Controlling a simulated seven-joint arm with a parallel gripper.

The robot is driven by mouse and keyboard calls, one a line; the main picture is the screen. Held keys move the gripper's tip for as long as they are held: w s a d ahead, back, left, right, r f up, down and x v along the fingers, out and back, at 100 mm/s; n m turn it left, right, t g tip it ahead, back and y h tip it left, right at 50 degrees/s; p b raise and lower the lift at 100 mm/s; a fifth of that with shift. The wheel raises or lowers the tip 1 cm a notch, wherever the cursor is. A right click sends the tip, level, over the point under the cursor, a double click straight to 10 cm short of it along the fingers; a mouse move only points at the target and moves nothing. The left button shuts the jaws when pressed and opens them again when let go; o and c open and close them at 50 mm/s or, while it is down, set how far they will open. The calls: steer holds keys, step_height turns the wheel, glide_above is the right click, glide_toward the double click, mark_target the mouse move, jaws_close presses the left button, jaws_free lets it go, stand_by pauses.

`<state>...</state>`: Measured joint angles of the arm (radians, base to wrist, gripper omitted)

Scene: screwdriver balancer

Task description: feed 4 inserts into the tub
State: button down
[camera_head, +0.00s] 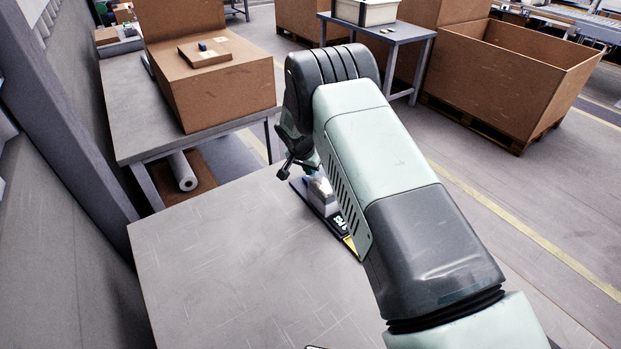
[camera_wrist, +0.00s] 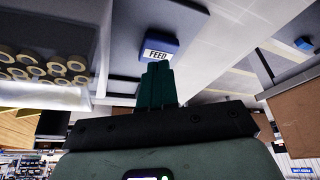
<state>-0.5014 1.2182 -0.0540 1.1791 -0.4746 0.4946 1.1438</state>
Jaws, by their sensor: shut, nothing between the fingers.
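In the wrist view, a blue button block with a white FEED label (camera_wrist: 160,48) sits on a grey surface, straight ahead of my gripper. My gripper (camera_wrist: 157,68) is shut and empty. Its dark green fingertips overlap the lower edge of the block in the picture; I cannot tell whether they touch it. At the left of the wrist view, a container with clear walls (camera_wrist: 60,96) holds several tan rings (camera_wrist: 30,72). I cannot tell whether this is the tub. In the head view my arm hides the gripper's fingertips and the button.
In the head view, a pale block on a black base with a yellow stripe (camera_head: 349,243) shows partly behind my arm on the grey table (camera_head: 230,260). The table's left and front are clear. A cardboard box (camera_head: 220,90) stands on a bench behind. A smaller blue block (camera_wrist: 304,44) shows at the right of the wrist view.

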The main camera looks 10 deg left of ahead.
steer(key=shift+f, duration=0.55)
stand_by(0.4)
step_height(320, 180, up, 7)
stand_by(0.7)
steer(key=shift+r, duration=0.1)
steer(key=shift+r, duration=3)
